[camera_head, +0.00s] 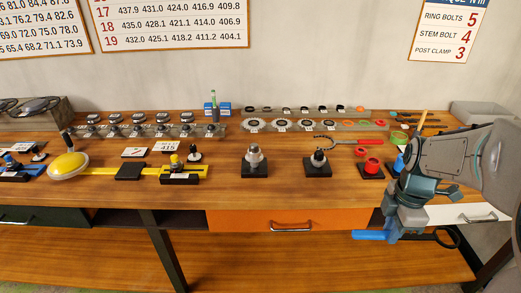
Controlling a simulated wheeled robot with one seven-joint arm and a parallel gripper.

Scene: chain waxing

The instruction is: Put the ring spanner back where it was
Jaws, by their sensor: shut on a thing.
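My gripper (401,234) is at the right, in front of the bench edge and below the worktop's level in the picture. It is shut on a tool that appears to be the ring spanner. A blue handle (370,235) sticks out to the left of the jaws, and a dark ring (447,237) shows to their right. The tool lies roughly level; its middle is hidden by the jaws. My arm hides part of the bench's right end, so I cannot tell if there is an empty spot there.
The wooden bench (225,187) holds a red-handled chain tool (362,141), black-based stands (254,160), a red part on a base (371,167) and a yellow dome (68,165). Racks of rings (285,126) stand behind. An orange drawer (255,219) and a white drawer (448,214) sit below.

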